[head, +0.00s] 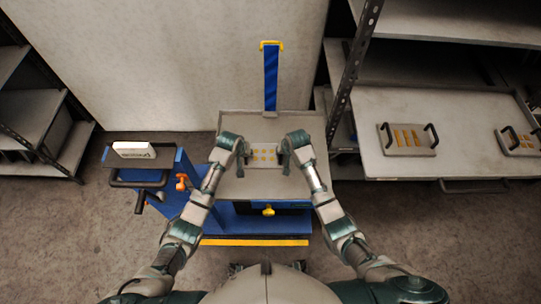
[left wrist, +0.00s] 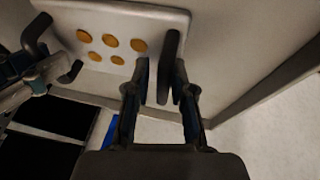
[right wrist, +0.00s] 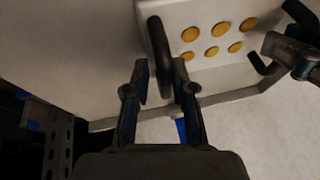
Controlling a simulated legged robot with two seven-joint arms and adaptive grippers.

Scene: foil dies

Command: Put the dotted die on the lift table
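The dotted die (head: 264,155) is a pale plate with several round gold dots and a dark handle at each end. It appears to lie flat on the grey top of the lift table (head: 250,187); any small gap beneath is hard to see. My left gripper (left wrist: 163,78) has its fingers apart on either side of one handle (left wrist: 170,58). My right gripper (right wrist: 162,80) likewise has its fingers apart around the other handle (right wrist: 157,50). Both wrist views show the dots, in the left wrist view (left wrist: 110,41) and the right wrist view (right wrist: 212,52).
A shelf tray (head: 465,165) on the right holds a die with gold bars (head: 407,154) and another die (head: 520,150) at its right end. The lift table's blue mast (head: 271,80) stands behind. A white box (head: 133,150) sits on the push-handle side.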

